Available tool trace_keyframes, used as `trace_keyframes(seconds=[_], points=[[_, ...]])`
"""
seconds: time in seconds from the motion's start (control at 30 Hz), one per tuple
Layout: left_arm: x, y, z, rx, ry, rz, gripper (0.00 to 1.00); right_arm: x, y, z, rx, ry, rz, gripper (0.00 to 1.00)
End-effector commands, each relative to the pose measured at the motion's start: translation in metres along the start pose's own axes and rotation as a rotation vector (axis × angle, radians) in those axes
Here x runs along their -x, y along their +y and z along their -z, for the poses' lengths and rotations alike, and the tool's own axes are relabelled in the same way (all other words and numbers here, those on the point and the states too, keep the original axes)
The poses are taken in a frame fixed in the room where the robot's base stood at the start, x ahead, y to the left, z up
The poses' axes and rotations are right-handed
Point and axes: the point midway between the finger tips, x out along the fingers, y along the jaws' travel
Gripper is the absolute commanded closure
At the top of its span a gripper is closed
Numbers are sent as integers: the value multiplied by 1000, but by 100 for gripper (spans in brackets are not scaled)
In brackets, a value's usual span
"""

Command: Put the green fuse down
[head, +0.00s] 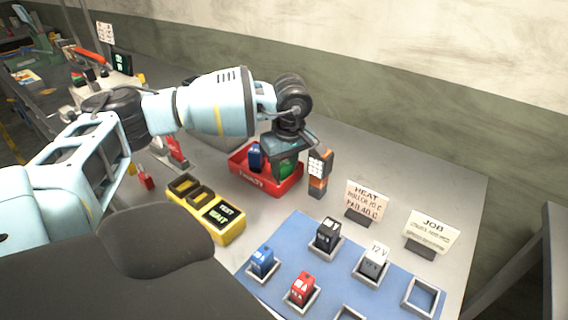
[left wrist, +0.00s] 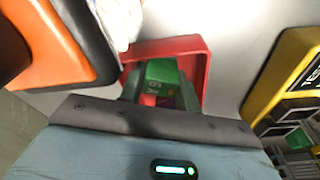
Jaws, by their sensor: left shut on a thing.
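The green fuse (head: 287,168) is between the fingers of my left gripper (head: 288,160), at the right part of the red tray (head: 262,187). In the left wrist view the green fuse (left wrist: 161,72) sits between the fingertips, with the tray's red wall (left wrist: 192,48) around it. The gripper is shut on it from above. Whether the fuse touches the tray floor cannot be told. A blue fuse (head: 255,156) stands in the tray to the left. My right gripper is not in view.
An orange and black stack (head: 317,185) stands close right of the tray. A yellow tester (head: 222,218) lies in front. A blue mat (head: 330,262) holds several fuses in sockets; the far-right socket (head: 421,296) is empty. Two signs stand behind the mat.

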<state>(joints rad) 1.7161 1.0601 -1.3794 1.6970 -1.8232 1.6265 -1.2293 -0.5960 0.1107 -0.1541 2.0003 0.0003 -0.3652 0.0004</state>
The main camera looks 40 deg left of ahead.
Motion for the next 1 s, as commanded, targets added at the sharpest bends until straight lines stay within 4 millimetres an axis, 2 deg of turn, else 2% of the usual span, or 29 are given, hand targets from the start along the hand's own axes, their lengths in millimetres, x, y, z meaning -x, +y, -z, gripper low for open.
trace_keyframes(seconds=[0.17, 0.2, 0.27, 0.53, 0.67, 0.77, 1.0], points=[[-4, 0, -1, 0, -1, 1, 91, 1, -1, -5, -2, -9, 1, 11], [-3, 0, -1, 0, 0, 0, 64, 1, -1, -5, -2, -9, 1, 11], [-3, 0, -1, 0, 0, 0, 59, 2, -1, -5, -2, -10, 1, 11], [-2, 0, 0, 0, 0, 0, 59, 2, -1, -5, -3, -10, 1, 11], [7, 1, 0, 0, 0, -2, 59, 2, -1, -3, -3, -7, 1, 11], [22, 1, 0, 0, 0, -5, 59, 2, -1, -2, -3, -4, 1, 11], [70, 1, 0, -1, 0, -4, 59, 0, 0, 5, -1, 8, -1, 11]])
